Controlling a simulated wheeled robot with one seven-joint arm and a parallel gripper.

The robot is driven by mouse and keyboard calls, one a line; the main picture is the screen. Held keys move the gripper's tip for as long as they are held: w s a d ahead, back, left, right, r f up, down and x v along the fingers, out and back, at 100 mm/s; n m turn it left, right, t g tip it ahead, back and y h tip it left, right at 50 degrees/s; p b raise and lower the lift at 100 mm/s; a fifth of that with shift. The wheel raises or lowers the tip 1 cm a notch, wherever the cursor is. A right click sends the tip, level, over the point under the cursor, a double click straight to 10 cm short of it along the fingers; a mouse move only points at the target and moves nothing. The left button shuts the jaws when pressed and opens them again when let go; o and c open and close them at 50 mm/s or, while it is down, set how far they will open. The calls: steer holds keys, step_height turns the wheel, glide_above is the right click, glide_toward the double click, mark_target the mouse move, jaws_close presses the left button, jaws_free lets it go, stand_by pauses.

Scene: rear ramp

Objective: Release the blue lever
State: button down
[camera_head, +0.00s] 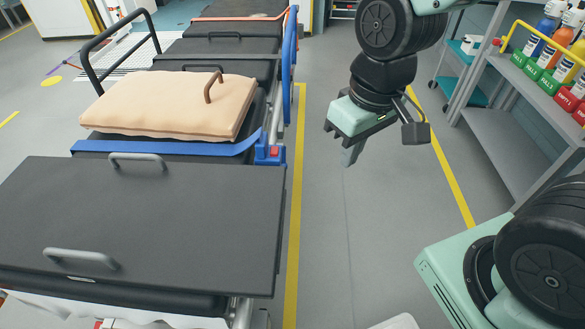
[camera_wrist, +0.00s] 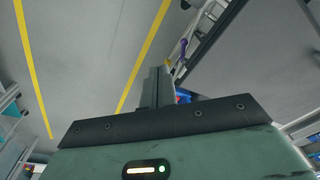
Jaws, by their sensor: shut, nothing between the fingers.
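A stretcher with dark panels (camera_head: 150,215) fills the left of the head view. A blue strap (camera_head: 170,148) crosses it and meets a blue fitting with a red part (camera_head: 268,153) on its right side. A tall blue bar (camera_head: 289,55) runs along the same side farther back. I cannot tell for sure which blue part is the lever. My gripper (camera_head: 350,157) is shut and empty, pointing down over the floor, clear of the stretcher's right side. In the wrist view my fingers (camera_wrist: 157,87) are together, with a small blue part (camera_wrist: 183,95) partly hidden behind them.
A beige cushion (camera_head: 170,104) lies on the stretcher. A grey shelf (camera_head: 515,120) with bottles in coloured holders stands at the right. Open floor (camera_head: 345,235) with yellow lines separates stretcher and shelf. A purple-tipped rod (camera_wrist: 183,48) shows in the wrist view.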

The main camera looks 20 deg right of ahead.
steer(key=w+d+f+m+b, duration=0.1)
steer(key=w+d+f+b, duration=0.35)
steer(key=f, duration=0.35)
steer(key=w+d+f+m+b, duration=0.2)
steer(key=w+d+f+b, duration=0.1)
steer(key=f+b, duration=0.35)
steer(key=m+t+y+b, duration=0.3)
steer(key=t+y, duration=0.1)
steer(key=y, duration=1.2)
glide_toward(283, 157)
steer(key=w+d+f, duration=0.3)
steer(key=w+d, duration=0.1)
steer(key=d, duration=0.2)
steer(key=a+b, duration=0.2)
steer(key=a, duration=0.9)
steer(key=shift+s+a+b, duration=0.3)
steer(key=shift+a, duration=0.1)
